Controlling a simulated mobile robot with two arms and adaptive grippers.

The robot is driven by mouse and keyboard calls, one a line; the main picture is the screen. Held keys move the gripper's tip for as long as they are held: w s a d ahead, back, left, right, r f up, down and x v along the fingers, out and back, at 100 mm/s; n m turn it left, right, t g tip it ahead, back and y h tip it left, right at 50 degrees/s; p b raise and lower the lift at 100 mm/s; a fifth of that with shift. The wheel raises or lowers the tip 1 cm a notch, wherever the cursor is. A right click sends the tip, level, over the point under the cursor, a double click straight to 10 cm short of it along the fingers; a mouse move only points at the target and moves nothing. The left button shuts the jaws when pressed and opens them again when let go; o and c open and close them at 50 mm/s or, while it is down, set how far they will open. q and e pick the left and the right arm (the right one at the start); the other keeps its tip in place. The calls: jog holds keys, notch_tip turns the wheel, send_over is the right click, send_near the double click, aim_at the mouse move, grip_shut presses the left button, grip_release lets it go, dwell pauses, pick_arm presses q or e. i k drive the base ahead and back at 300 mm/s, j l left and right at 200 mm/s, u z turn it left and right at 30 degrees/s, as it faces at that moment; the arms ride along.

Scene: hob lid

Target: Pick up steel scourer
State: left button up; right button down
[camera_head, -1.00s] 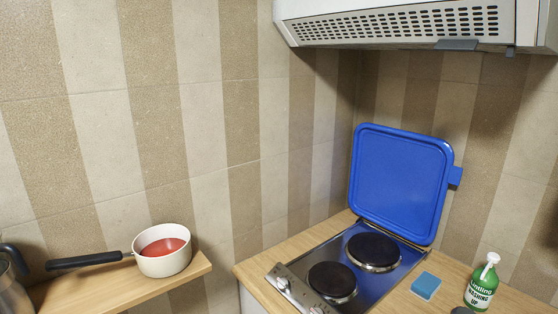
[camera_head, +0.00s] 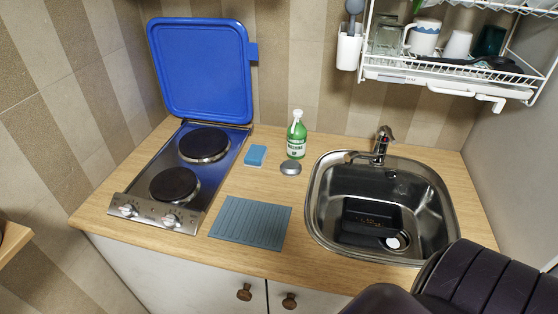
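The steel scourer appears to be a small grey round pad (camera_head: 291,168) lying on the wooden worktop (camera_head: 272,190). It is just in front of the green washing-up bottle (camera_head: 296,138), to the right of the blue sponge (camera_head: 255,156) and left of the sink. Nothing covers it from above. Neither of my grippers shows in the head view.
A two-plate hob (camera_head: 165,190) with its blue lid (camera_head: 203,70) raised is at the left. A grey ribbed mat (camera_head: 250,222) lies in front of the scourer. The steel sink (camera_head: 320,215) and tap (camera_head: 381,145) are at the right. A dish rack (camera_head: 440,76) hangs above.

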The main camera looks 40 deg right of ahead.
aim_at(291, 169)
jog(key=z, duration=1.3)
